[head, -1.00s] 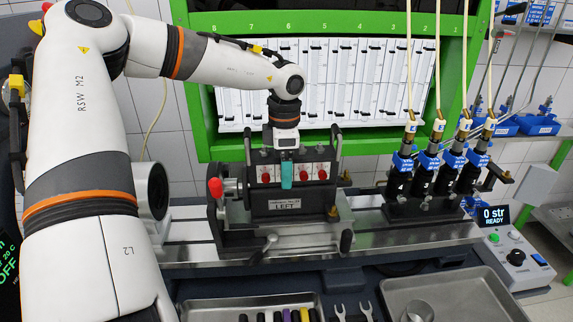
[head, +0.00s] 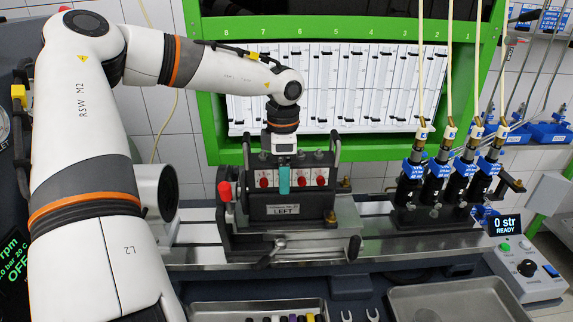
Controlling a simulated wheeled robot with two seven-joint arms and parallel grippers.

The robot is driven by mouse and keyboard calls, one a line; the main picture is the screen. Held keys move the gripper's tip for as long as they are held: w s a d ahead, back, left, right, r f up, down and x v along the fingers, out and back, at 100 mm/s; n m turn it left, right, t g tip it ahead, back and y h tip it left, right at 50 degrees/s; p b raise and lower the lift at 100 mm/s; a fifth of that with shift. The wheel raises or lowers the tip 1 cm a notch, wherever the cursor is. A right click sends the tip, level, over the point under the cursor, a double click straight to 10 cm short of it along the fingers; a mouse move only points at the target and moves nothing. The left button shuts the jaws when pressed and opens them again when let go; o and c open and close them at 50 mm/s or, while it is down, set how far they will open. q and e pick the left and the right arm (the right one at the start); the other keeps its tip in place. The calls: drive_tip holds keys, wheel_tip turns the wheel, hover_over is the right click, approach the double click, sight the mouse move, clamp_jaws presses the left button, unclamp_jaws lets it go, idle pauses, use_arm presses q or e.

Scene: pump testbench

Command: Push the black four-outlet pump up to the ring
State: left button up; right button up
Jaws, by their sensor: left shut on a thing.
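The black four-outlet pump (head: 325,203) stands upright on the clamp bed of the bench, with a "LEFT" label and red outlet caps on its front. One outlet is hidden behind my finger. My left gripper (head: 284,180) comes down over the pump's top. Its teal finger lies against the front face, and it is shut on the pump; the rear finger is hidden. A ring is not clearly visible; the pump's left end is close to the clamp's left-hand parts, beside the red knob (head: 224,190). I cannot tell whether they touch. My right gripper is not in view.
Several black injectors (head: 435,188) with hoses stand right of the pump. A control box (head: 527,268) reads "0 str READY". A clamp handle (head: 354,248) sticks out in front. A green-framed rack (head: 208,120) stands behind. Bare bed (head: 350,215) shows right of the pump.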

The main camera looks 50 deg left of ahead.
sight(268, 162)
use_arm(q)
drive_tip(key=shift+s+a, duration=0.1)
idle(0.3)
drive_tip(key=shift+s+a, duration=0.5)
drive_tip(key=shift+s, duration=0.15)
idle(0.4)
drive_tip(key=shift+s+a, duration=0.35)
drive_tip(key=shift+s, duration=0.1)
drive_tip(key=o, duration=2.1)
drive_tip(key=shift+s+r, duration=0.1)
drive_tip(key=shift+s, duration=0.1)
drive_tip(key=shift+w, duration=0.1)
